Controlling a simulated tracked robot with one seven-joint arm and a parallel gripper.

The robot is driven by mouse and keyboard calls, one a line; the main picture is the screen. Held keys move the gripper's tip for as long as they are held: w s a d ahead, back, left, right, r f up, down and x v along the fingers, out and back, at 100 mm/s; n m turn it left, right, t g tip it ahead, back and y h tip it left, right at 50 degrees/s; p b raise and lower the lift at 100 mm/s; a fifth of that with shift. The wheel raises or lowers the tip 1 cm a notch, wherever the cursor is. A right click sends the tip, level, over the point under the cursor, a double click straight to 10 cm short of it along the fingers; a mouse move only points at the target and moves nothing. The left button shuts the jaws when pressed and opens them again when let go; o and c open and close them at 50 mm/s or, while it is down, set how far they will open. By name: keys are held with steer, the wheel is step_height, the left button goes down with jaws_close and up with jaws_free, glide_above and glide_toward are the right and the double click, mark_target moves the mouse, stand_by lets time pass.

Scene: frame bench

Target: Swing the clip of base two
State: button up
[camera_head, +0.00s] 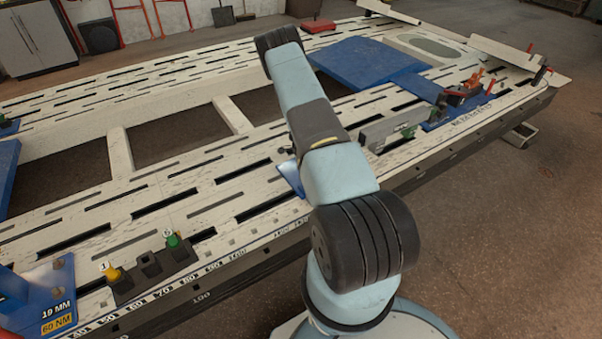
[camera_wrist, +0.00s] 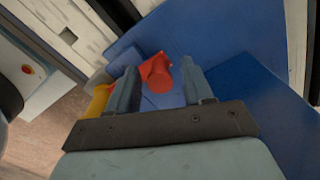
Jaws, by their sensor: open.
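In the wrist view my gripper (camera_wrist: 159,68) is open, with its two grey fingers spread. A red part with a round end (camera_wrist: 162,73) shows between the fingertips; I cannot tell if either finger touches it. A yellow-orange part (camera_wrist: 98,103) shows just left of the left finger. In the head view my arm reaches away over the frame bench (camera_head: 75,225), and my gripper is hidden. I cannot tell which fitting is base two; no such label is readable on the red part.
A dark holder (camera_head: 150,265) with a yellow piece (camera_head: 112,273) and a green piece (camera_head: 174,241) sits on the bench's near edge. Blue clamp fittings with red handles (camera_head: 462,93) stand at the right. A blue plate (camera_head: 367,60) lies at the back. Floor is clear at right.

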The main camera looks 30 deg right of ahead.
step_height(320, 180, up, 13)
stand_by(0.5)
stand_by(0.3)
